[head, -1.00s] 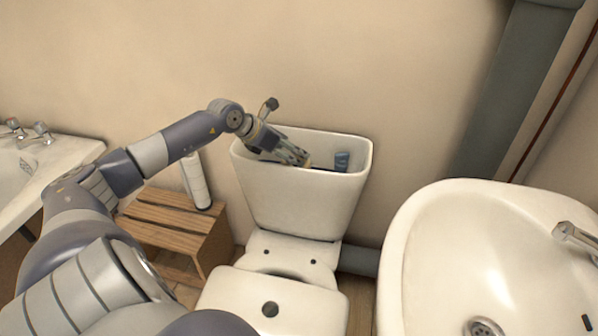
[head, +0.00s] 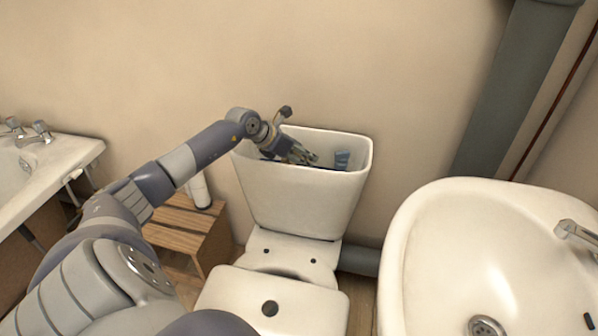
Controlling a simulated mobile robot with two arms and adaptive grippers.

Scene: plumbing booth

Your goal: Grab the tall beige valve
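No tall beige valve can be made out in the head view; the tank wall and my gripper hide much of the tank's inside. My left gripper (head: 305,156) reaches from the left into the open top of the white toilet tank (head: 300,200). Its fingers are small here, and I cannot tell whether they are open or shut or touch anything. A blue part (head: 342,159) stands inside the tank, to the right of the gripper and apart from it. My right gripper is not in view.
The white toilet bowl (head: 235,300) is below the tank. A white sink (head: 470,240) stands at the right. A wooden stool (head: 190,235) and a bathtub (head: 60,170) are at the left. A grey pipe (head: 510,90) runs along the wall.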

